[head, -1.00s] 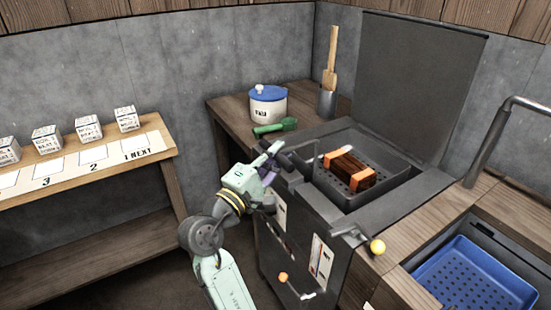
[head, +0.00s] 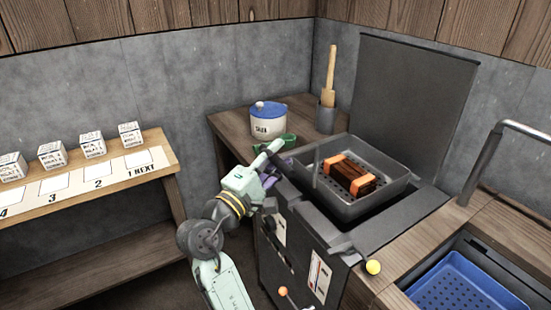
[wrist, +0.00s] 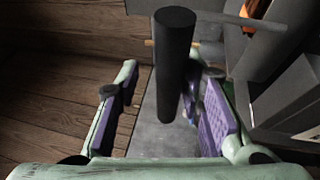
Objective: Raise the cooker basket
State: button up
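The dark mesh cooker basket (head: 345,208) is raised, its walls standing above the cooker (head: 425,205) opening at the right of the head view. My gripper (head: 274,167) is at the cooker's left edge, beside the dark handle (head: 264,154). In the wrist view the black round handle (wrist: 175,65) stands between the fingers of my gripper (wrist: 165,112). The fingers are apart, with a clear gap on the left. The handle is close to the right finger; I cannot tell if they touch.
A blue-lidded white pot (head: 269,120), a green tool (head: 275,144) and a holder with a wooden paddle (head: 327,115) stand behind. A blue basket (head: 462,283) sits lower right. A shelf with white cubes (head: 92,144) is left.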

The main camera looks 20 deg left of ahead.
jog(key=shift+s+f, duration=0.1)
jog(key=shift+f, duration=0.05)
jog(key=shift+s+a, duration=0.2)
jog(key=shift+s, duration=0.05)
jog(key=v, duration=1.1)
jog(key=shift+s, duration=0.15)
